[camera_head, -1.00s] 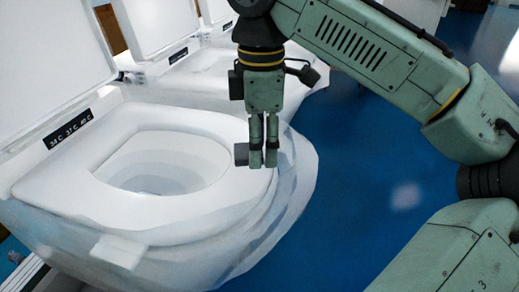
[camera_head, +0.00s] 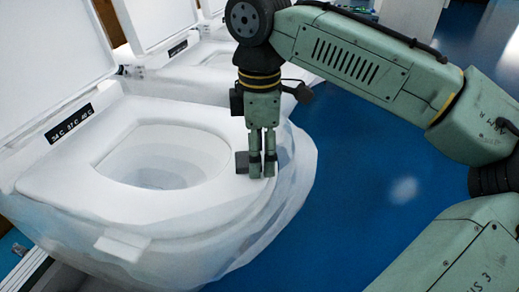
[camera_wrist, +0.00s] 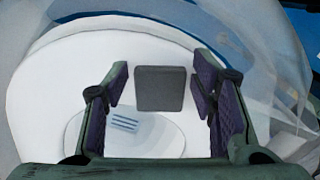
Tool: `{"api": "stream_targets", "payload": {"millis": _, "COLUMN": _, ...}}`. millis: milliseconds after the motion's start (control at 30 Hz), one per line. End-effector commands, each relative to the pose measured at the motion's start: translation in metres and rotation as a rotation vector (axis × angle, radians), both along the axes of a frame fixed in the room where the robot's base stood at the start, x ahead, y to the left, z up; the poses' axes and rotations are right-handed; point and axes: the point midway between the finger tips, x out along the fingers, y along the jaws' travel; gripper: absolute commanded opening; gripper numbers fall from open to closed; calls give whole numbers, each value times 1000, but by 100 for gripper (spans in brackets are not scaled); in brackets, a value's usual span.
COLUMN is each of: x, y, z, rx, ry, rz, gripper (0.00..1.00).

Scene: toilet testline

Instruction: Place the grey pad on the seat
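The grey pad (camera_head: 241,162) is a small dark grey block at the front right rim of the white toilet seat (camera_head: 70,185). In the head view my gripper (camera_head: 262,172) points down beside it, with its fingertips at about the pad's lower edge. In the wrist view the square grey pad (camera_wrist: 160,88) lies between my gripper's (camera_wrist: 160,85) two purple-lined fingers. A narrow white gap shows on each side of it, so the fingers look open. Whether the pad's underside rests fully on the seat is hidden.
The raised lid (camera_head: 50,45) stands at the left, above a black label (camera_head: 70,124). More white toilets (camera_head: 205,62) stand behind. Clear plastic wrap (camera_head: 295,190) hangs around the bowl's front. The blue floor (camera_head: 380,170) at the right is open.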

Motion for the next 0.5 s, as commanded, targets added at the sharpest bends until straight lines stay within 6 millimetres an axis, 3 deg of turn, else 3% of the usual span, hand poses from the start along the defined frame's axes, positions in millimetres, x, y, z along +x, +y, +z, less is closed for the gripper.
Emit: {"api": "stream_targets", "payload": {"millis": 500, "x": 0, "y": 0, "z": 6, "rx": -2, "ry": -2, "rz": -3, "gripper": 61}}
